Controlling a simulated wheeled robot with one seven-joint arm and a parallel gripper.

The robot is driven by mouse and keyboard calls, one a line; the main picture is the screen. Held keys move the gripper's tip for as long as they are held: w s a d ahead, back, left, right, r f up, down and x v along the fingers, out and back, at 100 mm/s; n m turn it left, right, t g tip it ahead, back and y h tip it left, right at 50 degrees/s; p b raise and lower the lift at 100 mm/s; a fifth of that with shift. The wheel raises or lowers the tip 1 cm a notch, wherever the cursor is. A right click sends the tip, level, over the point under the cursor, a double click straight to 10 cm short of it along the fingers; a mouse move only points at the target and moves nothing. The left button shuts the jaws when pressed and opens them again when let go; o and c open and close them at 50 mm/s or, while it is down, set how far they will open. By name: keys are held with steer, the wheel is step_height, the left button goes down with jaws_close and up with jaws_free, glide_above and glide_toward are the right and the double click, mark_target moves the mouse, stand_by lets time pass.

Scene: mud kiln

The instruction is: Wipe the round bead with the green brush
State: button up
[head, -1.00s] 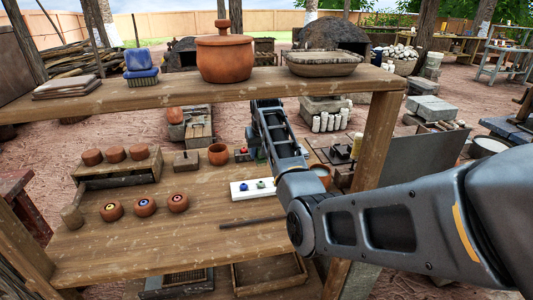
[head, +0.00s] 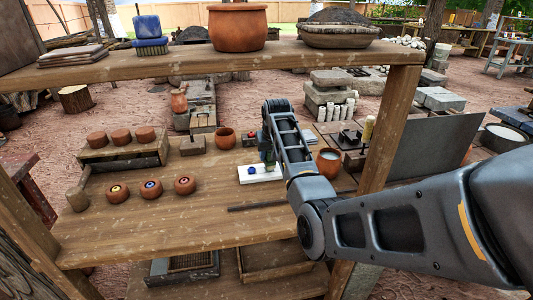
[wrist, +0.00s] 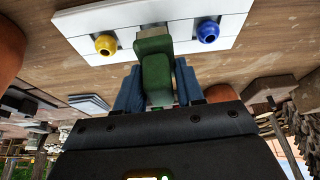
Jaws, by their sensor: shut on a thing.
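My gripper (wrist: 158,88) is shut on the green brush (wrist: 156,72), which points at the white board. The white board (wrist: 228,24) holds a yellow bead (wrist: 105,44) and a blue bead (wrist: 208,31), both rounded with a dark hole. The brush tip overlaps the board between these beads and covers whatever lies behind it. I cannot tell whether it touches anything. In the head view, my gripper (head: 268,150) is over the white board (head: 248,180) on the bench. The blue bead (head: 251,171) shows left of it; the yellow bead is hidden there.
Three clay pots with coloured centres (head: 151,188) stand left on the bench (head: 190,225). A clay cup (head: 225,138) is behind the board, and another cup (head: 328,163) is at its right. A dark rod (head: 255,206) lies in front. The upper shelf (head: 180,62) and right post (head: 390,125) frame the bench.

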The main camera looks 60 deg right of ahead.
steer(key=shift+s+a+f, duration=0.15)
steer(key=shift+s, duration=0.05)
steer(key=shift+s+a, duration=0.1)
steer(key=shift+w+d+b, duration=0.45)
steer(key=shift+w+d, duration=0.05)
steer(key=shift+d, duration=0.05)
steer(key=shift+s+a, duration=0.45)
steer(key=shift+a, duration=0.15)
steer(key=shift+w+d, duration=0.5)
steer(key=shift+d, duration=0.05)
steer(key=shift+s+a+p, duration=0.4)
steer(key=shift+a+p, duration=0.05)
steer(key=shift+s+a, duration=0.1)
steer(key=shift+w+d, duration=0.5)
steer(key=shift+d, duration=0.05)
step_height(320, 180, up, 6)
steer(key=p, duration=0.4)
steer(key=shift+w+d, duration=0.1)
steer(key=shift+r, duration=1.05)
